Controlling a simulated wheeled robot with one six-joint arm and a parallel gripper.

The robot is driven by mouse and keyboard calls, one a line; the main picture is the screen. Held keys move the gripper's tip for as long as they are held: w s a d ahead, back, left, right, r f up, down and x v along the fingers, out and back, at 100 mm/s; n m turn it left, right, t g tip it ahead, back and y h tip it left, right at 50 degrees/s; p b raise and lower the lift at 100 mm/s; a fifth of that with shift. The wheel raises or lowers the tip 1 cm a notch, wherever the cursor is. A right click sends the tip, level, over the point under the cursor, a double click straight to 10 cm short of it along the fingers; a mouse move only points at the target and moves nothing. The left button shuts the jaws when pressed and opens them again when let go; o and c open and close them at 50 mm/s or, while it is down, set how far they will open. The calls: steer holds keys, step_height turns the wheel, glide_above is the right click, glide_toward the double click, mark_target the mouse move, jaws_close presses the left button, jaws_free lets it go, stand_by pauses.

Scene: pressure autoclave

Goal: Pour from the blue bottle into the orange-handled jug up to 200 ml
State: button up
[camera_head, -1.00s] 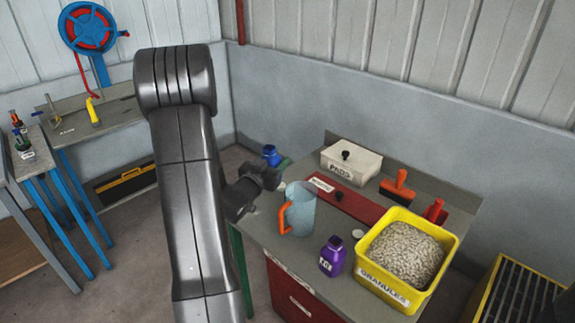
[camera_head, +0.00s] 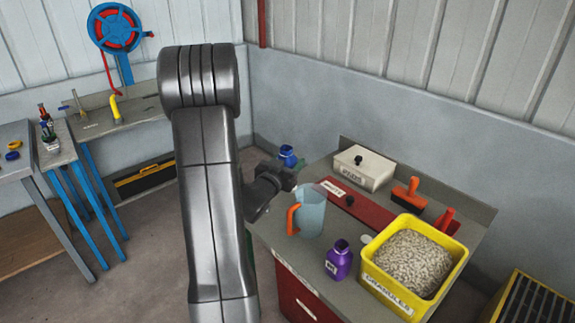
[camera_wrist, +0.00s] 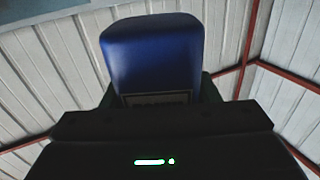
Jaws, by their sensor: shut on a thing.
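The blue bottle (camera_head: 287,157) is held by my gripper (camera_head: 294,166) at the far left edge of the bench. It also shows large in the wrist view (camera_wrist: 152,55), with a label partly hidden behind the gripper body. The fingers are mostly hidden by my wrist in the head view. The bottle looks roughly upright, with its neck up. The pale blue, see-through jug (camera_head: 311,210) stands upright on the bench, its orange handle (camera_head: 292,220) facing left. The bottle is behind and left of the jug, apart from it. The level in the jug cannot be read.
On the bench (camera_head: 320,255) are a purple bottle (camera_head: 339,262) in front of the jug, a yellow granules tub (camera_head: 391,296) at right, a pads box (camera_head: 362,168) at the back, a red strip (camera_head: 365,210) and orange-handled tools (camera_head: 409,194). Another bench (camera_head: 130,113) stands at left.

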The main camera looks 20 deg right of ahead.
steer(key=shift+s+d+r+m+b, duration=0.15)
steer(key=shift+s+d+m+b, duration=0.45)
steer(key=shift+m+b, duration=0.75)
steer(key=shift+d+b, duration=0.1)
steer(key=shift+b, duration=0.45)
steer(key=shift+s+m, duration=0.1)
steer(key=shift+m, duration=0.15)
steer(key=shift+s+d+m+b, duration=0.1)
steer(key=shift+m+b, duration=0.2)
steer(key=shift+b, duration=0.25)
steer(key=shift+m+b, duration=0.6)
steer(key=shift+b, duration=0.15)
steer(key=shift+m+b, duration=0.5)
steer(key=shift+b, duration=0.05)
steer(key=shift+w+a+m+b, duration=0.2)
steer(key=shift+m+b, duration=0.3)
steer(key=shift+b, duration=0.05)
steer(key=shift+w+m+b, duration=0.1)
steer(key=shift+m+b, duration=0.2)
steer(key=shift+b, duration=0.1)
